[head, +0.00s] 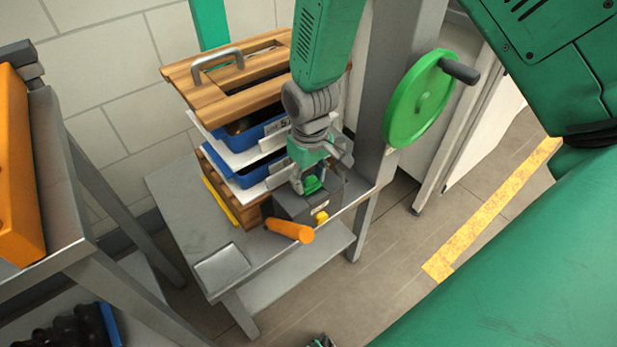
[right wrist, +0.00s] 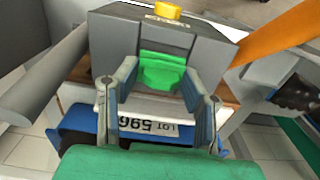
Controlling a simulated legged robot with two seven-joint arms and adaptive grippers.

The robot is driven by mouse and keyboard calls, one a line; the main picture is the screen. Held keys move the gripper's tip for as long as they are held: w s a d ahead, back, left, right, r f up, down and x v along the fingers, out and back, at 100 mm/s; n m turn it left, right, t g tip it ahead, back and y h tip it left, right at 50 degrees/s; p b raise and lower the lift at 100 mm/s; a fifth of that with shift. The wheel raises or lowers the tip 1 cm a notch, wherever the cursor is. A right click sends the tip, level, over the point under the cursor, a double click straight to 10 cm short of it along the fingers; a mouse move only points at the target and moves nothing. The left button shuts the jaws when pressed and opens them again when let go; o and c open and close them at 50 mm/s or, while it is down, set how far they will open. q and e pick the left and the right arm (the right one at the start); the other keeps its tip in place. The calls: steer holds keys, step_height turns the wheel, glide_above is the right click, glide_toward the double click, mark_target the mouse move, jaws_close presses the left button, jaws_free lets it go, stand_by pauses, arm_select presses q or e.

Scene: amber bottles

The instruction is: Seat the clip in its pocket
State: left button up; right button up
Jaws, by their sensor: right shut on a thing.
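My right gripper (head: 312,178) reaches down from the top of the head view to a dark grey block (head: 290,204) on the small grey table. In the right wrist view its two fingers (right wrist: 160,88) are shut on a green clip (right wrist: 163,72). The clip lies against the face of the grey block (right wrist: 120,32), at a recess there that looks like the pocket. The fingers and the clip hide most of this recess, and I cannot tell how deep the clip sits.
Blue bins (head: 258,136) in a wooden rack stand behind the block. A green handwheel (head: 412,102) stands to the right. The table's front left holds a flat grey plate (head: 222,267).

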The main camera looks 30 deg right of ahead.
steer(key=shift+f, duration=0.55)
steer(key=o, duration=0.9)
